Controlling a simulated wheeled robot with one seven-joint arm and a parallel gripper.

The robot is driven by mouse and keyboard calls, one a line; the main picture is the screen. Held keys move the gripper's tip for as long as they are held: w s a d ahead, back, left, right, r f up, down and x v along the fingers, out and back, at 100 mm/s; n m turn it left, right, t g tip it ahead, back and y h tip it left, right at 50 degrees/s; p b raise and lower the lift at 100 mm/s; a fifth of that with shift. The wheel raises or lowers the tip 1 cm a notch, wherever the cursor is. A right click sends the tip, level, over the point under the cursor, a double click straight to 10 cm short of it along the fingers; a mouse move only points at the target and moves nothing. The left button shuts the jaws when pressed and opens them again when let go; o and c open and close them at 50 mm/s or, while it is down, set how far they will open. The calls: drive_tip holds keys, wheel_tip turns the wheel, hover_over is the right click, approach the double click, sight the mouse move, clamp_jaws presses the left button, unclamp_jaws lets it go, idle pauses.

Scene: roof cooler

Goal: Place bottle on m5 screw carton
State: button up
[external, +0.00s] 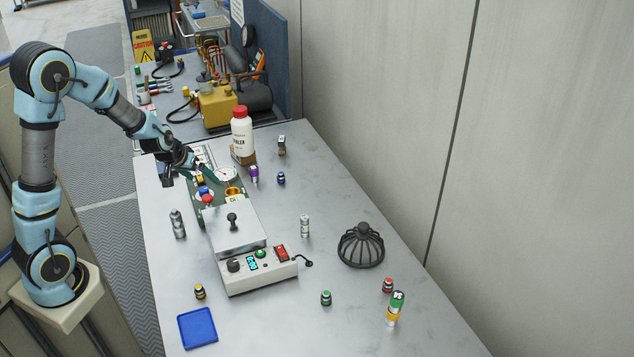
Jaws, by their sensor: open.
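A white bottle (242,136) with a red cap stands upright at the far side of the grey table. A small brown carton (245,159) shows at the bottle's foot, and the bottle appears to rest on it. Print on the carton is too small to read. My gripper (190,164) is to the left of the bottle and apart from it, low over the table's left side near a green board. It is open, and nothing shows between its fingers, which are small and partly hidden in this view.
A grey and white device (250,268) with knobs stands mid-table, beside the green board (198,210). A black wire dome (361,246), a blue tray (197,328) and several small bottles are spread around. A yellow machine (217,106) stands behind.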

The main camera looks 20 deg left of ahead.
drive_tip(key=s+a+m+g, duration=0.1)
drive_tip(key=s+a+g, duration=0.1)
drive_tip(key=s, duration=0.7)
drive_tip(key=s+a+m+g, duration=0.1)
drive_tip(key=s+a+g, duration=0.1)
drive_tip(key=s, duration=0.7)
drive_tip(key=shift+a+f+g+y, duration=0.3)
drive_tip(key=shift+a+y, duration=0.1)
drive_tip(key=shift+a, duration=0.45)
